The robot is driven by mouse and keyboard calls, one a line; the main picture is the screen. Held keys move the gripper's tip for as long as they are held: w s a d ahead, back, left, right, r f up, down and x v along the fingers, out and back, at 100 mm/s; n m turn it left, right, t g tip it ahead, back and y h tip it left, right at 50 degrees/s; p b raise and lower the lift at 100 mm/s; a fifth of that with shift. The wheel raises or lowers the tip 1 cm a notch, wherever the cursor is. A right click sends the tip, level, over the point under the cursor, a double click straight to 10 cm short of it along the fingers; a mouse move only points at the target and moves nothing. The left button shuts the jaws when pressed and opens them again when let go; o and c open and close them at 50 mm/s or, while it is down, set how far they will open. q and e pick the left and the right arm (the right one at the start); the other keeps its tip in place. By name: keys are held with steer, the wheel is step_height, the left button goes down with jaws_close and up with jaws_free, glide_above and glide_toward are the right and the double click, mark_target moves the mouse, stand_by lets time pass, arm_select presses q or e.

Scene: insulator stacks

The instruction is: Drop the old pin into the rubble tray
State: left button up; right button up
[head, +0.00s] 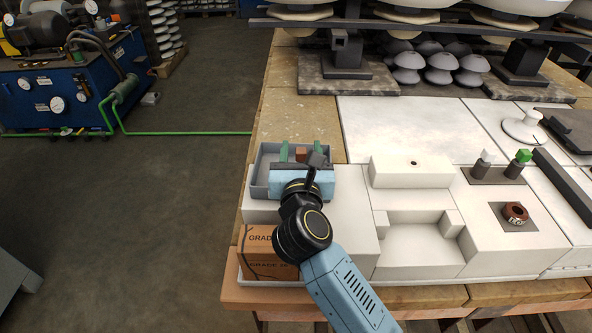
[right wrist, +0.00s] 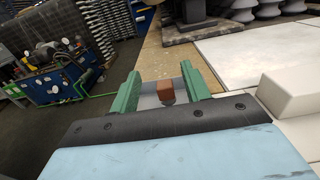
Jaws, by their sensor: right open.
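My right gripper (head: 298,151) is over the grey tray (head: 259,172) at the left end of the bench. Its two green fingers stand apart, and it is open; the right wrist view shows the same fingers (right wrist: 160,84). A small rust-brown piece (head: 301,155), perhaps the old pin, shows between the fingers, and in the right wrist view it (right wrist: 166,92) appears apart from both, within the tray's outline. I cannot tell whether it rests on the tray floor. My gripper body hides the tray's front part. My left gripper is not in view.
A white block with a hole (head: 413,172) stands right of the tray. Farther right are a grey-topped pin (head: 485,160), a green-topped pin (head: 522,160) and a brown ring (head: 515,213). A GRADE box (head: 262,262) is in front. Dark insulators (head: 440,66) stand behind.

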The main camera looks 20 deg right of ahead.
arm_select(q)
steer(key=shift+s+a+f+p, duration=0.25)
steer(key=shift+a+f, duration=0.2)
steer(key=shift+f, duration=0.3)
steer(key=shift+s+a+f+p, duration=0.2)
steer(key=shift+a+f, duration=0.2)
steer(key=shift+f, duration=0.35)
arm_select(e)
steer(key=v, duration=1.1)
steer(key=shift+s, duration=0.25)
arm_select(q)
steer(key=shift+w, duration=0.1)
arm_select(e)
steer(key=shift+a+r, duration=0.1)
